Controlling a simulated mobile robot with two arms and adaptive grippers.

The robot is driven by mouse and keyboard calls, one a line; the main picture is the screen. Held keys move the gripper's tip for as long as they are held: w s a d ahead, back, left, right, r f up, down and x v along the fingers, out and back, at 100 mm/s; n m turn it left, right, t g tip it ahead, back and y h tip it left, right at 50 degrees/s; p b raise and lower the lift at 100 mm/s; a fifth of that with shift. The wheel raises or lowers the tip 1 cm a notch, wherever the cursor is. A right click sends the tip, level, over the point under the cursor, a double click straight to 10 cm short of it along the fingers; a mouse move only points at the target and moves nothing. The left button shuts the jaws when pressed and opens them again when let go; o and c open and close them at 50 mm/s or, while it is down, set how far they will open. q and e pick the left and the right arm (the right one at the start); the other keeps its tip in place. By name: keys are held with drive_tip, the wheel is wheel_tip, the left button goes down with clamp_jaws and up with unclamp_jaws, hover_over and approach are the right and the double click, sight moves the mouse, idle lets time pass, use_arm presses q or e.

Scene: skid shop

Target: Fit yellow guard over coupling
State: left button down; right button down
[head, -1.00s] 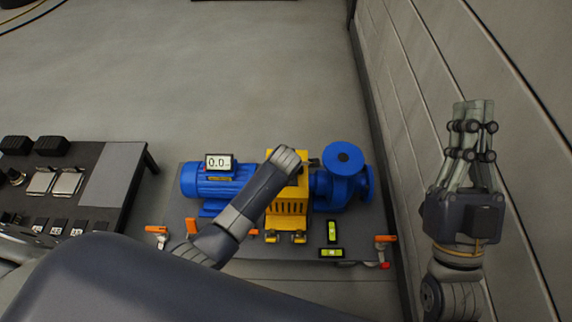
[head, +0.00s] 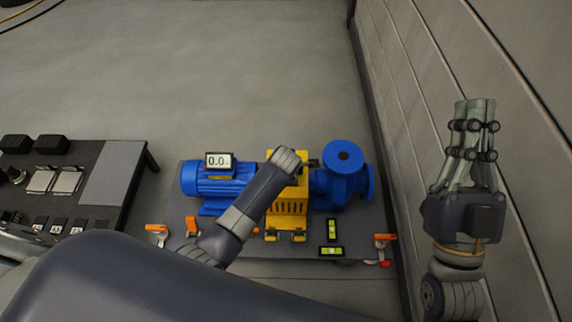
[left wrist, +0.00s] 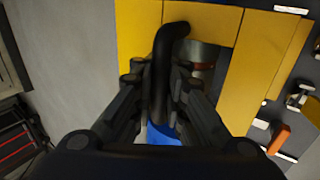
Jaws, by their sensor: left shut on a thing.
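The yellow guard (head: 287,207) is between the blue motor (head: 215,182) and the blue pump (head: 343,180) in the head view. My left arm crosses in front and hides part of it. In the left wrist view the guard (left wrist: 245,75) fills much of the picture, with a black handle (left wrist: 163,65) between my left fingers. My left gripper (left wrist: 160,85) is shut on that handle. A silver round part, perhaps the coupling (left wrist: 203,62), shows through a gap in the yellow. I cannot tell whether the guard is fully seated. My right gripper (head: 474,112) is raised at the right, apparently empty.
Orange-handled clamps (head: 157,230) and two small levels (head: 331,230) lie along the skid's front edge (head: 290,253). A display reading 0.0 (head: 219,161) stands on the motor. A dark bench (head: 112,180) is at left. A wall (head: 430,110) runs close along the right.

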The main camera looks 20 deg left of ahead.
use_arm(q)
drive_tip(key=c, duration=1.5)
unclamp_jaws()
drive_tip(key=shift+c, duration=0.2)
drive_tip(key=o, duration=0.5)
drive_tip(key=shift+s+f, duration=0.1)
